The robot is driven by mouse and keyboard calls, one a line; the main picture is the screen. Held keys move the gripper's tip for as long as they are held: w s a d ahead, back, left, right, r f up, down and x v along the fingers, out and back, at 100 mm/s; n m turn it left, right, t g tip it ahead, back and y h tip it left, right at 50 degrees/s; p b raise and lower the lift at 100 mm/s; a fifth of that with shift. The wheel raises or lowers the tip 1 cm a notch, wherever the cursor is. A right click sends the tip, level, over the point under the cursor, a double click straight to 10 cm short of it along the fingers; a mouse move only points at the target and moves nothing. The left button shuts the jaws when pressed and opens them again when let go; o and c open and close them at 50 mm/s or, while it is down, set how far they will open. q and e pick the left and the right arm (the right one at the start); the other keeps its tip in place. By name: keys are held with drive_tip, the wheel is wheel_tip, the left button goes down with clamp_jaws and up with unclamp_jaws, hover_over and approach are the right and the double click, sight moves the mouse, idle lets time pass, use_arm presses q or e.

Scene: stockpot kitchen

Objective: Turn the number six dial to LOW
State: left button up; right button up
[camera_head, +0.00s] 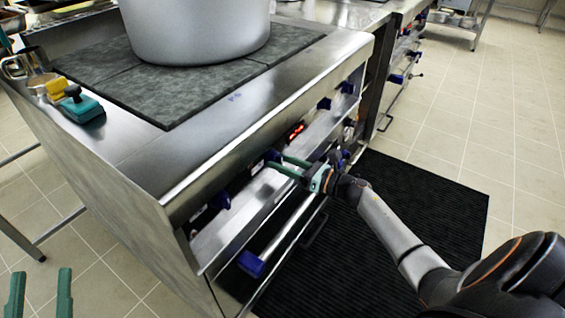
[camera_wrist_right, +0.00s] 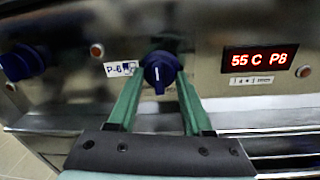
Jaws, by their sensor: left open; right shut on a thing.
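The number six dial, a dark blue knob (camera_wrist_right: 160,68) with a white line, is on the cooker's front panel beside a label (camera_wrist_right: 121,69) that seems to read P-6. The line looks roughly vertical in the right wrist view. My right gripper (camera_wrist_right: 158,82) has its two green fingers closed on the knob's sides. In the head view my right gripper (camera_head: 278,162) reaches the panel from the right, and the knob there is small and partly hidden. My left gripper (camera_head: 40,293) is open and empty at the bottom left, over the floor, away from the cooker panel.
A red display (camera_wrist_right: 260,59) reading about 55 C P8 is right of the dial. Another blue knob (camera_wrist_right: 24,62) is left of it. A big pot (camera_head: 196,35) stands on the dark cooktop (camera_head: 190,95). A black mat (camera_head: 425,205) covers the floor.

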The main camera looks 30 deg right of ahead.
clamp_jaws()
